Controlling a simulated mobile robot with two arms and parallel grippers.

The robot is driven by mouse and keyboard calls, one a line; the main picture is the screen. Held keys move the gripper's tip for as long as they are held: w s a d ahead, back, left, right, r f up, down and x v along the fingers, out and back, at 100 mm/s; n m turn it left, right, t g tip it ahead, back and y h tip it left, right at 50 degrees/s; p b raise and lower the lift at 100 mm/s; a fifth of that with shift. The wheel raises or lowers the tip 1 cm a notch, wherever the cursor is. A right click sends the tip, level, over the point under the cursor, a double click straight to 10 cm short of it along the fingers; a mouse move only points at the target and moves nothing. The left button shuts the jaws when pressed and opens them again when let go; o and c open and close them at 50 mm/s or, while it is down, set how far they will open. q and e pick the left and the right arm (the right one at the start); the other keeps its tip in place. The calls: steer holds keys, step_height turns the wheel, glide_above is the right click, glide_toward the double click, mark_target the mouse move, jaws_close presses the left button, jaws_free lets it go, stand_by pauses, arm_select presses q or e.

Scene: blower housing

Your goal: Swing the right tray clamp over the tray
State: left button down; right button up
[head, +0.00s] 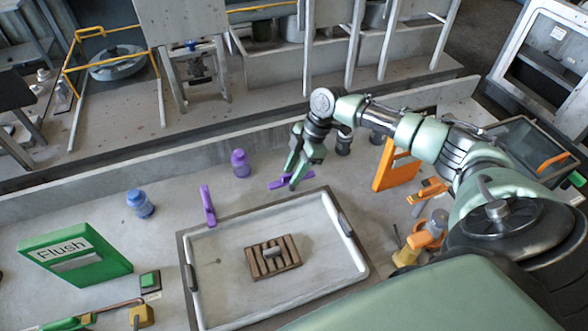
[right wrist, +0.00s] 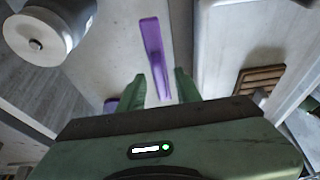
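The right tray clamp, a purple lever (head: 278,184), lies outside the tray's far rim in the head view. It also shows in the right wrist view as a purple bar (right wrist: 153,45), beside the tray wall and not over it. My right gripper (head: 292,176) reaches down at this clamp. Its two green fingers (right wrist: 161,78) are apart, with the clamp's near end between them; I cannot tell whether they touch it. The white tray (head: 215,292) holds a slatted brown block (head: 284,255). A second purple clamp (head: 208,206) stands at the tray's far left corner. My left gripper is not in view.
A purple knob (head: 240,164) and a blue knob (head: 140,203) stand behind and left. A green Flush panel (head: 105,262) is at left. An orange panel (head: 391,166) and orange-yellow parts (head: 425,238) are at right. A low wall (head: 130,167) runs behind.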

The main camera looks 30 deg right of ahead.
jaws_close()
stand_by(1.4)
